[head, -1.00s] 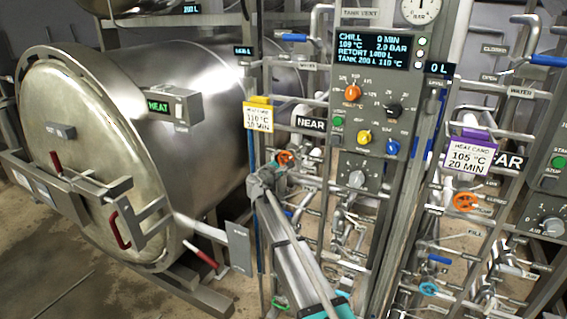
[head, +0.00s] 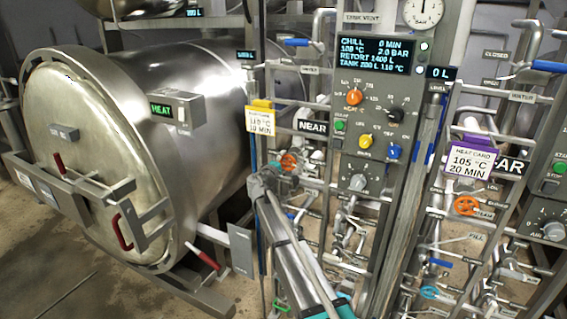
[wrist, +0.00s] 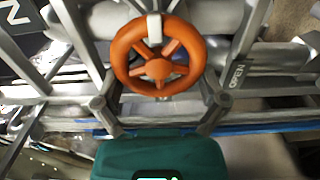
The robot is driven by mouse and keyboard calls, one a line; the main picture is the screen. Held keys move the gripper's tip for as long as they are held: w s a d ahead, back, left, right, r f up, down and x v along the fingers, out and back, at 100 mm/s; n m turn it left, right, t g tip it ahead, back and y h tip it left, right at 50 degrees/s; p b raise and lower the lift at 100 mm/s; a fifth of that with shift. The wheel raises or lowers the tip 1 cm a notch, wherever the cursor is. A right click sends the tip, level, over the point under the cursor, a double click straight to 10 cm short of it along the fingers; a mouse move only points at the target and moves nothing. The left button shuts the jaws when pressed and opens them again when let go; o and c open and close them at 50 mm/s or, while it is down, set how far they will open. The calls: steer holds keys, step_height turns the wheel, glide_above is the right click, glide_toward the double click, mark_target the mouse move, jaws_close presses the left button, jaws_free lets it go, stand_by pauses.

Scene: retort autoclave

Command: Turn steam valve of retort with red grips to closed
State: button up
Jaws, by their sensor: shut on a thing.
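The retort (head: 85,150) with red grips (head: 122,232) on its door lies at the left in the head view. An orange handwheel (head: 289,162) sits on the pipework to its right, below the NEAR sign. In the wrist view the same orange handwheel (wrist: 158,72) has several spokes and a pale mark at its top rim. My gripper (head: 270,180) is at the wheel, with a finger on each side of its rim, shut on it. An OPEN label (wrist: 236,76) shows right of the wheel. The exact finger contact is hard to see.
A control panel (head: 375,110) stands above and right of the wheel. A second orange wheel (head: 466,205) and a blue wheel (head: 429,293) sit further right. Pipes crowd around my gripper. A yellow-topped heat card (head: 261,121) hangs nearby. Floor is clear at lower left.

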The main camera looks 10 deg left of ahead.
steer(key=shift+s+d, duration=0.1)
steer(key=o, duration=0.8)
steer(key=shift+v, duration=6.05)
